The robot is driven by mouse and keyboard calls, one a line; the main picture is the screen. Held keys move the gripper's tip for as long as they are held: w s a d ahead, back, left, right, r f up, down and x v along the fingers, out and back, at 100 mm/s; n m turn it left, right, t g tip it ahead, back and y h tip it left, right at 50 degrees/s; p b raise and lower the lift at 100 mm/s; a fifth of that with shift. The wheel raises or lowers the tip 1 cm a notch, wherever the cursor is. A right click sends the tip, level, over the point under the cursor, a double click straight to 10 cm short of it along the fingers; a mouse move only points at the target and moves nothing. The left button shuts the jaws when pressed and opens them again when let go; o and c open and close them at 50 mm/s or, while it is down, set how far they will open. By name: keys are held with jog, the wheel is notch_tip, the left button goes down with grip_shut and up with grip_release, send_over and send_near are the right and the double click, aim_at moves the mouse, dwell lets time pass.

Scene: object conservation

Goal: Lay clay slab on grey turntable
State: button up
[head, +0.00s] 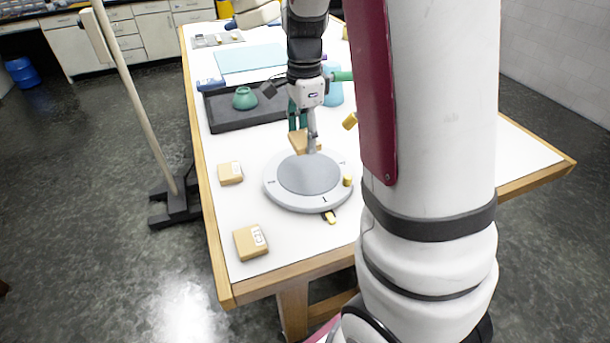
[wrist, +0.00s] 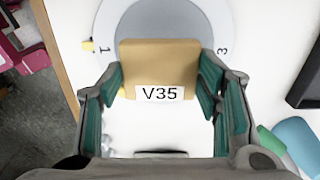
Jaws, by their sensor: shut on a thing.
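A tan clay slab (wrist: 158,66) with a white label reading V35 is held between the two fingers of my gripper (wrist: 160,95) in the wrist view. In the head view the slab (head: 300,139) shows at the far edge of the round grey turntable (head: 308,175), partly behind my gripper (head: 304,135). In the wrist view the slab overlaps the grey turntable disc (wrist: 185,14). I cannot tell whether the slab touches the disc.
Two tan labelled blocks (head: 230,172) (head: 250,241) lie left of the turntable on the white table. A black tray (head: 225,112) with a green bowl (head: 244,98) stands behind. A light blue mat (head: 249,58) lies farther back.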

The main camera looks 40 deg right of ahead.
aim_at(309, 172)
jog(key=shift+w+d+r, duration=0.15)
jog(key=shift+d+r, duration=0.2)
jog(key=shift+d, duration=0.2)
jog(key=shift+d+f, duration=0.1)
jog(key=shift+d, duration=0.1)
jog(key=shift+f, duration=4.75)
jog(key=o, duration=1.3)
jog(key=shift+f, duration=0.1)
jog(key=shift+c, duration=0.2)
